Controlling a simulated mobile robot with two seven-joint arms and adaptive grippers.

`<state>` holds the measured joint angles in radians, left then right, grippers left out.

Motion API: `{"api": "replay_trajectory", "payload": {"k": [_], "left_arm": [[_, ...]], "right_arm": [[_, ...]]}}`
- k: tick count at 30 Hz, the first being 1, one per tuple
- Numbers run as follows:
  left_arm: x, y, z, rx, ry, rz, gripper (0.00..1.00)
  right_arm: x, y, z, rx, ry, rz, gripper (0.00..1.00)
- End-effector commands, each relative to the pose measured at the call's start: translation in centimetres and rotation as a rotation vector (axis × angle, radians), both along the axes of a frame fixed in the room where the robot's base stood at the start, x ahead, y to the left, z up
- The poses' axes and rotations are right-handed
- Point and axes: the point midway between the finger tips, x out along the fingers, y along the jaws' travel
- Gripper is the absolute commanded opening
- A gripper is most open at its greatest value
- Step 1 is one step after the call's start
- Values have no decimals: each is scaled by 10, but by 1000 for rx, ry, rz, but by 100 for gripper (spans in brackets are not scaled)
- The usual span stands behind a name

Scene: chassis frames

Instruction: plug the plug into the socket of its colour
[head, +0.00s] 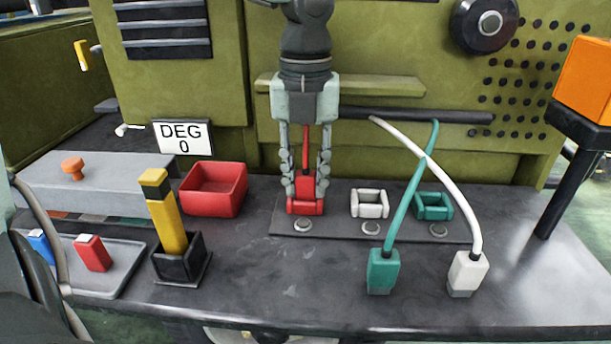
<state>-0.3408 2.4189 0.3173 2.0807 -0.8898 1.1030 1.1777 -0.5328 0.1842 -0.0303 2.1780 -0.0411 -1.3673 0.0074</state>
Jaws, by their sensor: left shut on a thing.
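My left gripper (305,188) points down, with its fingers shut on the red plug (305,186), whose red cable (305,148) runs up between them. The plug is upright at the red socket (304,208), the leftmost on the dark base strip. The fingers hide part of both, so I cannot tell how deep the plug sits. The white socket (369,212) and the teal socket (434,212) stand empty to the right. The teal plug (382,270) and white plug (467,273) lie on the table in front, their cables crossing. My right gripper is not in view.
A red bin (213,190), a black holder (180,267) with a yellow-and-black stick (164,215), and a grey tray (115,278) with a blue and a red block stand left. A dark cable bar (420,116) runs behind. An orange box (583,80) stands right.

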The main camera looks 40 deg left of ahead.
Motion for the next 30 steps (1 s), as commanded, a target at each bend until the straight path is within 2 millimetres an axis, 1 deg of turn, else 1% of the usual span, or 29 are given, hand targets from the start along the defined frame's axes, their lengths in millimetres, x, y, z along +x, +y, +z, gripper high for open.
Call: {"api": "replay_trajectory", "payload": {"k": [7, 8, 12, 19, 23, 25, 26, 29, 30], "left_arm": [[0, 0, -3, 1, -1, 0, 0], [0, 0, -2, 1, 1, 0, 30], [0, 0, -2, 1, 1, 0, 47], [0, 0, -2, 1, 1, 0, 47], [0, 0, 0, 1, 1, 0, 47], [0, 0, 4, -1, 1, 0, 47], [1, 0, 7, 0, -2, 0, 47], [1, 0, 26, 2, -5, 0, 47], [1, 0, 36, 1, -6, 1, 47]], "right_arm": [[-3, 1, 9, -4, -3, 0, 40], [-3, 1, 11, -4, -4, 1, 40], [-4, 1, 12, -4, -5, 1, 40], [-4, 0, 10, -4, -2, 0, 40], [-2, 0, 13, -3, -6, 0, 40], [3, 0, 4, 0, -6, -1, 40], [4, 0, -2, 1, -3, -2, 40], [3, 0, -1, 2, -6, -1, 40], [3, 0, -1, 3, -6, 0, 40]]}}
